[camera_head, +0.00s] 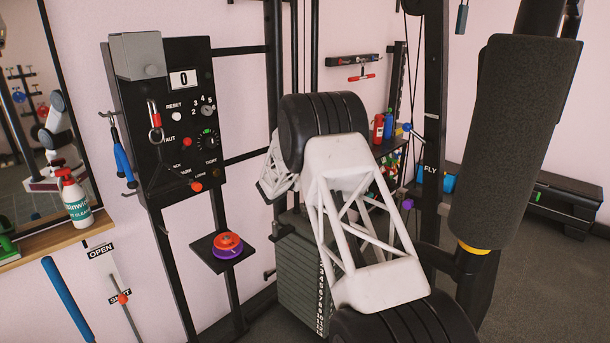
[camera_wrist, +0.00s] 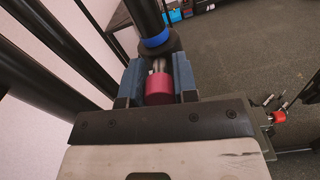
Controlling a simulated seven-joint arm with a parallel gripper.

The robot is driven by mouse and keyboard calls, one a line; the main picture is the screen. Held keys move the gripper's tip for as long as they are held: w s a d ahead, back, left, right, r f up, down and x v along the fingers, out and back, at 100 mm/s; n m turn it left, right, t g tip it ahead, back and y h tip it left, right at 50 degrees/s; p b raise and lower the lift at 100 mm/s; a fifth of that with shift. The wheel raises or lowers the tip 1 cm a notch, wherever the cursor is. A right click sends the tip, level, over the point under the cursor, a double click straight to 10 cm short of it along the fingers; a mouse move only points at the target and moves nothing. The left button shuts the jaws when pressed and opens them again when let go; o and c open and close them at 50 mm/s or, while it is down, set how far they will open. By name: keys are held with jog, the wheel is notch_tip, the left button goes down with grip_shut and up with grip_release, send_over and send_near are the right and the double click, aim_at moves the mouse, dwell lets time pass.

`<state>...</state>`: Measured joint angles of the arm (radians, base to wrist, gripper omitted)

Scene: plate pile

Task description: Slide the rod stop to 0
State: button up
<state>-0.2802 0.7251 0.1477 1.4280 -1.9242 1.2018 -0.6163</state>
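In the wrist view, a dark upright rod (camera_wrist: 143,12) carries a black collar with a blue band (camera_wrist: 156,41). A crimson cylindrical knob (camera_wrist: 159,89) on a short metal pin sticks out below it. This looks like the rod stop. My gripper (camera_wrist: 158,80) has its two blue-grey fingers on either side of the knob, and both appear to touch it. No 0 mark shows near the rod in the wrist view. In the head view my white lattice arm stands in the middle, and my gripper and the stop cannot be made out.
A black control panel (camera_head: 185,125) shows 0 on its display (camera_head: 184,79). A slim rod with a red knob (camera_head: 123,299) stands by OPEN and SHUT labels. A dark padded roller (camera_head: 515,140) hangs at right. A shelf holds bottles (camera_head: 379,128).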

grip_shut()
notch_tip(320, 180, down, 15)
jog(key=shift+r, duration=0.2)
jog(key=o, duration=0.8)
grip_release()
jog(key=shift+c, duration=0.2)
jog(key=shift+s+a, duration=0.1)
jog(key=v, duration=0.7)
jog(key=shift+s+a, duration=0.2)
jog(key=shift+s, duration=0.05)
jog(key=shift+r, duration=0.1)
jog(key=shift+r, duration=0.1)
